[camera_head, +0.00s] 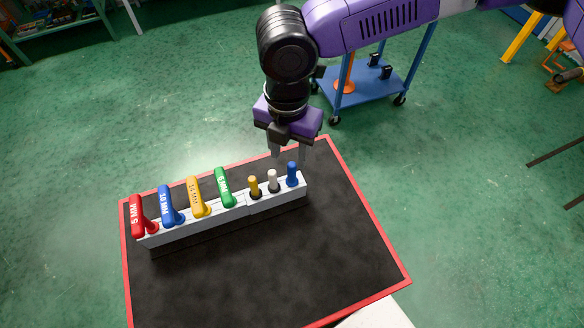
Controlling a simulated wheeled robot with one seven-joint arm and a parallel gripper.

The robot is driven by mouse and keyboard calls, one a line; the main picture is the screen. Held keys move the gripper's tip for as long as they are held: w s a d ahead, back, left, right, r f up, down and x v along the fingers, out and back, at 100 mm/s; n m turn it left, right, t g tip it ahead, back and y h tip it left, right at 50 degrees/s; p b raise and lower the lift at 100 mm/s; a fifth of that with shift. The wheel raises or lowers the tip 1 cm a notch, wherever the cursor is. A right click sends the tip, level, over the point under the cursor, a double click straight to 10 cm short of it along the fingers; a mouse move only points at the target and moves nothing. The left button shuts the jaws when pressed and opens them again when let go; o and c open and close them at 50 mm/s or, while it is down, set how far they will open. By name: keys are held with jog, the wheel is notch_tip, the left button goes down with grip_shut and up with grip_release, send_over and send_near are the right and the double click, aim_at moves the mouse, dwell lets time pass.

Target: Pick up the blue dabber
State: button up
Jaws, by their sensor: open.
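The blue dabber (292,172) is a small upright blue cylinder at the right end of a light grey rack (225,221). A white dabber (272,178) and a yellow dabber (254,185) stand to its left in the same rack. My gripper (290,152) is open and empty, pointing down. In the picture its fingers are just above the blue dabber, with no contact visible. The lower part of the blue dabber is hidden in the rack.
Green (225,186), yellow (198,196), blue (170,204) and red (143,214) T-handled tools stand in the rack's left part. The rack is on a black table top (290,262) with a red edge. The front of the table is clear. A blue cart (370,82) stands behind on the green floor.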

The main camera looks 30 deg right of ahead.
aim_at(292, 172)
notch_tip(292, 172, down, 3)
jog(key=shift+r, duration=0.2)
jog(key=shift+s+d+f+p, duration=0.1)
jog(key=shift+f+p, duration=0.15)
jog(key=shift+f, duration=1.05)
jog(key=shift+s+d+f+p, duration=0.1)
jog(key=shift+f+p, duration=0.1)
jog(key=shift+f, duration=1.1)
grip_shut()
